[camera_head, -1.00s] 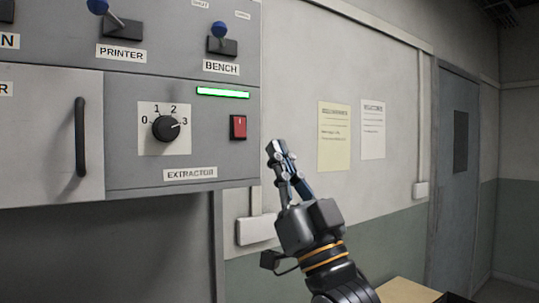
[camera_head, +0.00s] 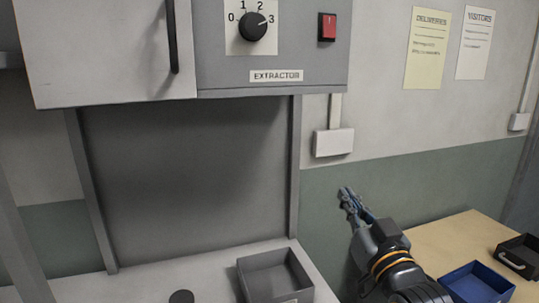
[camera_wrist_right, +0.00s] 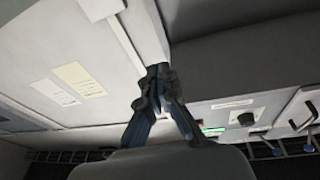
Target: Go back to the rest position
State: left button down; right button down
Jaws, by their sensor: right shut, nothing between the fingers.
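My right gripper (camera_head: 350,200) is shut and empty. It is in front of the green lower wall, below the switch panel and above the level of the tables. In the right wrist view its fingertips (camera_wrist_right: 158,75) meet with nothing between them. The panel's extractor dial (camera_head: 259,26) points at 3, and a red rocker switch (camera_head: 328,27) sits to its right. The gripper is well clear of both. The dial also shows in the right wrist view (camera_wrist_right: 246,118). My left gripper is not in view.
A dark grey tray (camera_head: 291,258) stands on the light bench below the panel, near a small black round object (camera_head: 181,297). A blue tray (camera_head: 476,284) and a black tray (camera_head: 520,256) rest on the wooden table (camera_head: 451,247) at right. A wall box (camera_head: 333,142) is above the gripper.

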jog(key=s+d+f+g+h, duration=0.1)
jog(key=s+f+g, duration=0.3)
jog(key=f, duration=0.9)
jog(key=s+d+f+g+h, duration=0.1)
jog(key=s+f+g, duration=0.35)
jog(key=f, duration=0.75)
jog(key=s+d+f+g+h, duration=0.1)
jog(key=s+f+g, duration=0.3)
jog(key=s+f, duration=0.55)
jog(key=s+d+f+g+h, duration=0.15)
jog(key=s+f+g, duration=0.25)
jog(key=s+f, duration=0.55)
jog(key=s+f+g, duration=0.1)
jog(key=s+f, duration=0.2)
jog(key=f, duration=1)
jog(key=s+f+g, duration=0.1)
jog(key=s+f, duration=0.2)
jog(key=f, duration=1)
jog(key=s+d+f, duration=0.3)
jog(key=s+f, duration=1.1)
jog(key=s, duration=0.1)
jog(key=shift+s+d+n+g, duration=0.2)
jog(key=shift+n+g, duration=0.1)
jog(key=shift+g, duration=0.05)
